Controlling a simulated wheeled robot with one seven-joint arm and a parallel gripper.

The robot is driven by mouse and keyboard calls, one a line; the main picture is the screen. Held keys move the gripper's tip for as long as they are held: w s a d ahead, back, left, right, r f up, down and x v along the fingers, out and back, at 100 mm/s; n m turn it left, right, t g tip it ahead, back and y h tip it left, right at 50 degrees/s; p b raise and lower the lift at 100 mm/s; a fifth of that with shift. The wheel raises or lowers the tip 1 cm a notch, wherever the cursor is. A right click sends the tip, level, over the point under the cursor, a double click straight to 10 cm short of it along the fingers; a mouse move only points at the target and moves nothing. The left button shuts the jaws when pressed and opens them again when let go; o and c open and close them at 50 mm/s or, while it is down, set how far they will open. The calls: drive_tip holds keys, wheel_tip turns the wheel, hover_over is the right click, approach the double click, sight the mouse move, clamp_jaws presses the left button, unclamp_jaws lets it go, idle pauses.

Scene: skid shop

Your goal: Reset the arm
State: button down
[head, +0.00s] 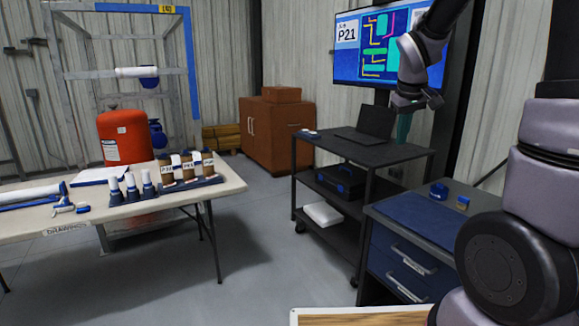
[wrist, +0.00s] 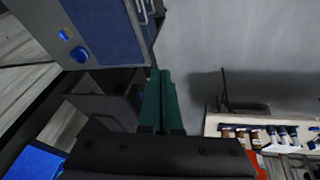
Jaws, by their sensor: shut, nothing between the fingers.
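My gripper (head: 403,128) is raised in the right part of the head view, in front of the wall screen and near the dark laptop. Its teal fingers point down and are partly hidden behind the wrist housing. In the wrist view the two teal fingers (wrist: 160,73) lie side by side, shut with nothing between them. The fingers appear clear of the furniture around them.
A black cart (head: 395,154) carries a laptop (head: 372,125). A blue drawer cabinet (head: 405,262) stands at right with small items on top. A folding table (head: 130,207) with bottles and pipe parts is at left. Grey floor (head: 265,240) between is clear.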

drive_tip(key=s+a+r+m+t+y, duration=0.1)
drive_tip(key=s+r+m, duration=0.1)
drive_tip(key=s, duration=0.5)
drive_tip(key=s+a+r+m+t+y, duration=0.1)
drive_tip(key=s+a+r+m, duration=0.1)
drive_tip(key=s+r, duration=0.2)
drive_tip(key=s+a+r+m+t+y, duration=0.1)
drive_tip(key=s+a+r+m, duration=0.1)
drive_tip(key=s, duration=0.7)
wheel_tip(320, 180, up, 2)
drive_tip(key=shift+s+a+r+m, duration=0.1)
drive_tip(key=shift+s+a+m, duration=0.15)
drive_tip(key=shift+m, duration=0.25)
